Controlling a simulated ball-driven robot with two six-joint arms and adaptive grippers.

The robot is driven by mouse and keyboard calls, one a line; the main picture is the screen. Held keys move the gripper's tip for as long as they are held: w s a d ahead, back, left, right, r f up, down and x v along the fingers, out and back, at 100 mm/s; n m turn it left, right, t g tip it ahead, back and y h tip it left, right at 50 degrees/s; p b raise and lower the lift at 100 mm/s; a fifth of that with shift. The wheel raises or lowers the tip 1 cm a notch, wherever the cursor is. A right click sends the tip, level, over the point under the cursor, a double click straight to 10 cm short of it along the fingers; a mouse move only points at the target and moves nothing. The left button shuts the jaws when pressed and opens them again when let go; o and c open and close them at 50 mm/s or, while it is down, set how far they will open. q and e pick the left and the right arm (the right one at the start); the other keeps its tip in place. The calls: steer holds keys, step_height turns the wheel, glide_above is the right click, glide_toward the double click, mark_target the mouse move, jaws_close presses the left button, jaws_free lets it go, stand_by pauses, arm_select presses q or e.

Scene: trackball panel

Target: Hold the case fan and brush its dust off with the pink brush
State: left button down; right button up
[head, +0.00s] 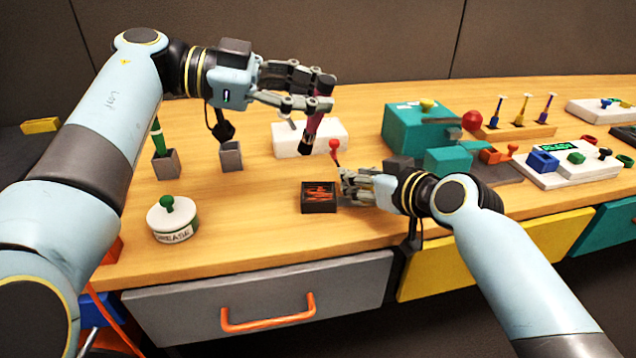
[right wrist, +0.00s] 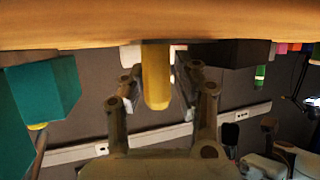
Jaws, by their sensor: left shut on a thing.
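The case fan (head: 318,197) is a dark square box with orange-red zigzag marks on top, lying near the table's front edge. My left gripper (head: 305,92) is shut on the pink brush (head: 314,124), held above and behind the fan, nearly upright with its dark bristles down. My right gripper (head: 346,184) is just right of the fan, low over the table. In the right wrist view its fingers (right wrist: 160,82) stand apart around a yellow rounded bar (right wrist: 156,80), with gaps visible on both sides. What this bar belongs to is unclear.
A white block (head: 285,138) with a red-knobbed lever (head: 334,146) stands behind the fan. Grey cups (head: 231,157) and a grease tin (head: 172,222) stand left. A teal machine (head: 415,128) stands right.

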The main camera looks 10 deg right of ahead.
steer(key=v, duration=1.2)
steer(key=o, duration=0.3)
arm_select(q)
steer(key=shift+r+p, duration=0.7)
steer(key=shift+r, duration=0.1)
steer(key=shift+r+p, duration=0.95)
steer(key=shift+r, duration=0.15)
arm_select(e)
steer(key=shift+v, duration=3)
